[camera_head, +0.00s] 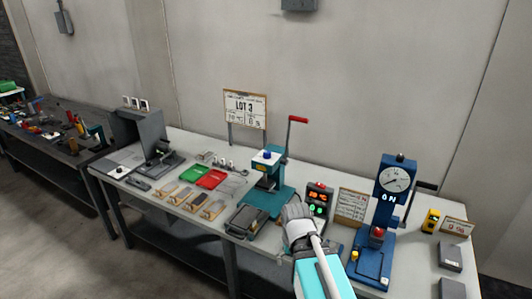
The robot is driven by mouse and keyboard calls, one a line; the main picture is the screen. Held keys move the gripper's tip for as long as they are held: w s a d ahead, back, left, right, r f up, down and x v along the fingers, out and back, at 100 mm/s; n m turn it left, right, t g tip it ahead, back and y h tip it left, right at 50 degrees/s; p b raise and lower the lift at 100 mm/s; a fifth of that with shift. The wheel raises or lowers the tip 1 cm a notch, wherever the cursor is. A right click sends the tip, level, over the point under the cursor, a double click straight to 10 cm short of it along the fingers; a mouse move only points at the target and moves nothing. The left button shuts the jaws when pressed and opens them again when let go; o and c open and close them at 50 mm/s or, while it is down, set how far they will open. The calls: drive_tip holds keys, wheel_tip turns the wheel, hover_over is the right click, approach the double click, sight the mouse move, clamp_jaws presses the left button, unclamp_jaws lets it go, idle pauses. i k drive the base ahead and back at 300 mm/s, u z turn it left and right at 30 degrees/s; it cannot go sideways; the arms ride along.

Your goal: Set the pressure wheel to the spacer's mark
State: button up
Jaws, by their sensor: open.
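A blue press (385,225) with a round dial gauge (397,180) stands on the right of the bench. It has a dark crank (426,186) at its upper right and a red knob (377,233) low on its front. A teal press (268,172) with a red-tipped lever (298,119) stands left of it. I cannot tell which part is the pressure wheel, nor pick out the spacer or its mark. My gripper (293,207) is open over the bench front, between the two presses, and looks empty. My arm hides the bench beneath it.
A controller with lit red and green readouts (318,198) and a paper sign (352,206) stand between the presses. Green (194,174) and red (212,179) trays lie left. A yellow device (431,220) and dark blocks (450,256) sit at right. A LOT 3 board (245,107) stands behind.

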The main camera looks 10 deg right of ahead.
sight(267, 154)
drive_tip(key=i, duration=0.9)
